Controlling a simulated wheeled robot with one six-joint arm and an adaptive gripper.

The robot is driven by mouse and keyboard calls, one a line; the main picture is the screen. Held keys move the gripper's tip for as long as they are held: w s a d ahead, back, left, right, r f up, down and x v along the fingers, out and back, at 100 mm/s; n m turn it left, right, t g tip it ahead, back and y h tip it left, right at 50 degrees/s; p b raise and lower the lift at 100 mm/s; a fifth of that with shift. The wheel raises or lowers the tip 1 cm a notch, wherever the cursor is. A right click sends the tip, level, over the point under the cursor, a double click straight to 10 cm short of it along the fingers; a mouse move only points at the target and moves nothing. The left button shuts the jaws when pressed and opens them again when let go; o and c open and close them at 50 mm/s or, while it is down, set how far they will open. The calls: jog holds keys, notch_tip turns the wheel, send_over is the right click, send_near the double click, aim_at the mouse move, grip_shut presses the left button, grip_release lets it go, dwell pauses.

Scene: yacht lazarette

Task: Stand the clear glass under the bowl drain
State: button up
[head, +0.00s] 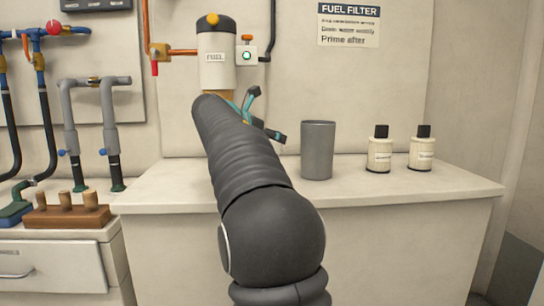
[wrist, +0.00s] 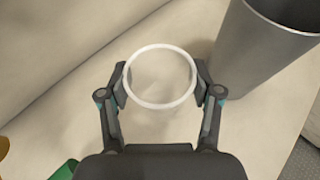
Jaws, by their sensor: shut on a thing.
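The clear glass (wrist: 160,105) is between the fingers of my gripper (wrist: 160,78) in the wrist view, its round pale rim facing the camera. My gripper is shut on its sides. In the head view my gripper's teal and dark fingers (head: 262,115) show just right of the fuel filter, and my arm hides the glass. The fuel filter (head: 216,72) hangs on the wall with a white, labelled body and a dark band. An amber part, seemingly its bowl (head: 228,94), shows below; my arm covers its lower end and any drain. I cannot tell whether the glass touches the counter.
A grey cup (head: 317,150) stands on the counter (head: 420,190), close right of the glass in the wrist view (wrist: 262,50). Two labelled bottles (head: 380,152) (head: 422,150) stand further right. Pipes and a wooden rack (head: 66,216) are at left. Green and yellow pieces edge the wrist view.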

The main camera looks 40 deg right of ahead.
jog(key=shift+f+b, duration=0.6)
jog(key=shift+f, duration=1.25)
jog(key=o, duration=1.2)
jog(key=shift+f, duration=0.15)
jog(key=shift+c, duration=0.2)
